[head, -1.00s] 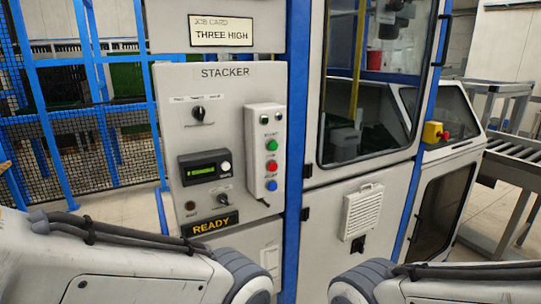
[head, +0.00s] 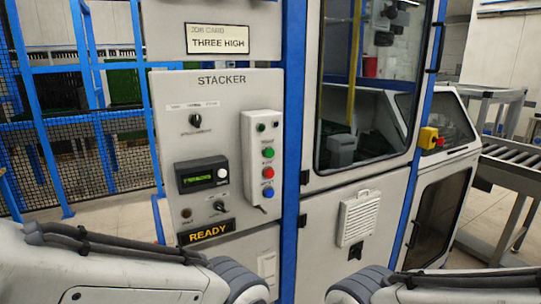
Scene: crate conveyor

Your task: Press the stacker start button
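The stacker panel (head: 165,110) is a grey box on the machine's front, marked STACKER. On its right side is a white button box (head: 254,121) with a green button (head: 268,153), a red button (head: 268,172) and a blue button (head: 268,193) in a column. The small labels by the buttons are too blurred to read here. Parts of my two arms show at the lower left and lower right. Neither gripper is in view.
A job card (head: 220,40) above the panel reads THREE HIGH. The panel also has rotary knobs (head: 196,121) and a small green display (head: 203,174). Right of it are a glass door (head: 365,90), a yellow box with a red button (head: 429,138) and a roller conveyor (head: 510,165). Blue-framed mesh fencing (head: 75,140) stands left.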

